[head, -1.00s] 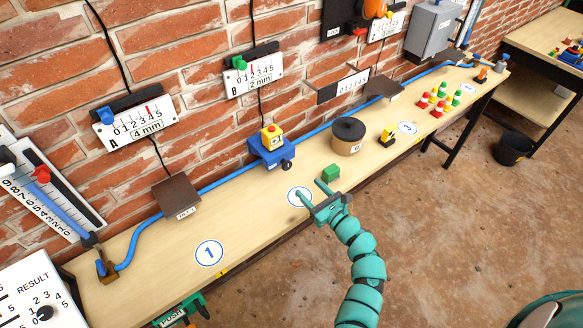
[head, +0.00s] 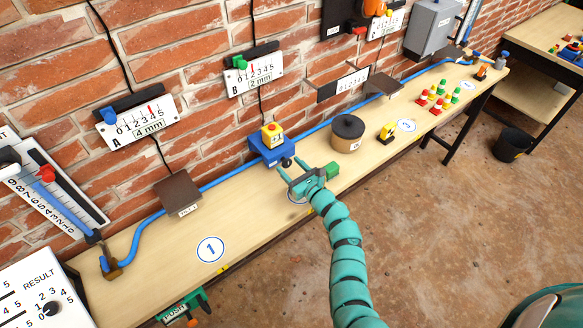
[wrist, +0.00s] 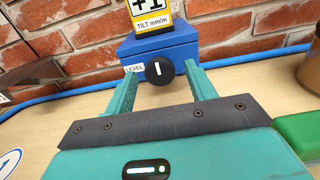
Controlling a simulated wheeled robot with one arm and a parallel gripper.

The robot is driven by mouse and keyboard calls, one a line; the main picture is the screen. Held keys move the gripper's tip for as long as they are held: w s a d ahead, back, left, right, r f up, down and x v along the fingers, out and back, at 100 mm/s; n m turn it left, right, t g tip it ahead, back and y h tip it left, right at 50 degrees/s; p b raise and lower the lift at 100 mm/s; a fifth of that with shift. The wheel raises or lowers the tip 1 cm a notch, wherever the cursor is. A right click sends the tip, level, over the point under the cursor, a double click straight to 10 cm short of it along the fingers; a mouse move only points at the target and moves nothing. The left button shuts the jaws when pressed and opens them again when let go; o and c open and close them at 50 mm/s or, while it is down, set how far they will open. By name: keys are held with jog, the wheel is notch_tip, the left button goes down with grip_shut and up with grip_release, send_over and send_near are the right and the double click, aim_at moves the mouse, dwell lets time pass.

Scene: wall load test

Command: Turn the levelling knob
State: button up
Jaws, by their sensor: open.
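The levelling knob is a small round black knob with a white line, on the front of a blue box. In the wrist view the knob (wrist: 159,71) sits between the fingertips, its white line near upright. In the head view the knob (head: 287,162) shows at the box's lower right. The blue box (head: 268,149) carries a yellow block (head: 272,133), which reads "+1 TILT mm/m" in the wrist view. My gripper (head: 286,173) is open, its two teal fingers pointing at the knob, one on each side. I cannot tell whether they touch it.
A green block (head: 332,170) lies close to the right of my gripper. A blue hose (head: 225,177) runs along the wall behind. The bench's left front is mostly clear.

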jog(key=shift+c, duration=0.4)
jog(key=c, duration=0.9)
jog(key=shift+o, duration=0.2)
jog(key=n+b, duration=0.2)
jog(key=shift+f+n+b, duration=0.25)
jog(key=shift+n+b, duration=0.05)
jog(key=shift+b, duration=0.1)
jog(key=n+b, duration=0.2)
jog(key=n, duration=0.1)
jog(key=shift+r+b, duration=0.15)
jog(key=shift+b, duration=0.25)
jog(key=shift+n, duration=0.3)
jog(key=shift+r+b, duration=0.15)
jog(key=shift+b, duration=0.15)
